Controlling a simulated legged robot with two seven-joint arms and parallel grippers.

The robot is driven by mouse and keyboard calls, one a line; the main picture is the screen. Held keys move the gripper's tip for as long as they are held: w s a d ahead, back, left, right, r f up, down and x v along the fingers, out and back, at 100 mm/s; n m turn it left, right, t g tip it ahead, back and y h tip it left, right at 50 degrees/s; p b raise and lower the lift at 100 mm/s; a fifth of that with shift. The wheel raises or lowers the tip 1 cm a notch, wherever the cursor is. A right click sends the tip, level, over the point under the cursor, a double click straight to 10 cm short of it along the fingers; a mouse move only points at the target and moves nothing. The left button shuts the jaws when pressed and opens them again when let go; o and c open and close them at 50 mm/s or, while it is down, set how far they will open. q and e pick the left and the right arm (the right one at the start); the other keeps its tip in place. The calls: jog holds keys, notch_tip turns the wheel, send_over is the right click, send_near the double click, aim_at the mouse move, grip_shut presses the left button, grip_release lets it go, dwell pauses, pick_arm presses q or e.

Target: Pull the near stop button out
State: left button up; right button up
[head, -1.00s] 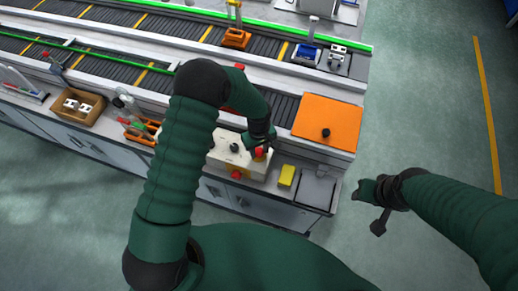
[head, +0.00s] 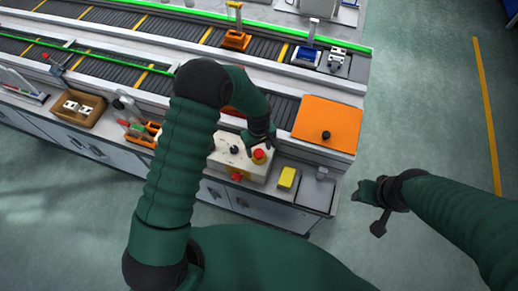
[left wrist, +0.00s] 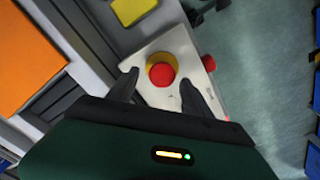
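A red stop button with a yellow collar (head: 259,156) sits on top of the white control box (head: 224,156). In the left wrist view the button (left wrist: 162,71) shows between my left gripper's fingers. My left gripper (head: 262,143) is open just above and behind the button, with a gap on both sides in the left wrist view (left wrist: 158,88). A second red knob (head: 236,176) is on the box's front side, and shows at the box edge in the left wrist view (left wrist: 208,63). My right gripper (head: 362,191) hangs over the floor; its fingers are too small to judge.
A black knob (head: 234,149) is also on the box. A yellow block (head: 287,178) and a grey plate (head: 318,188) lie to the right. An orange panel (head: 322,123) is behind them. Roller conveyors run behind the box. The floor at right is clear.

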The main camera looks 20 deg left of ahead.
pick_arm(q)
jog(key=shift+f, duration=0.1)
jog(key=shift+r, duration=0.25)
notch_tip(320, 180, up, 16)
jog(key=b, duration=0.2)
jog(key=shift+r, duration=0.1)
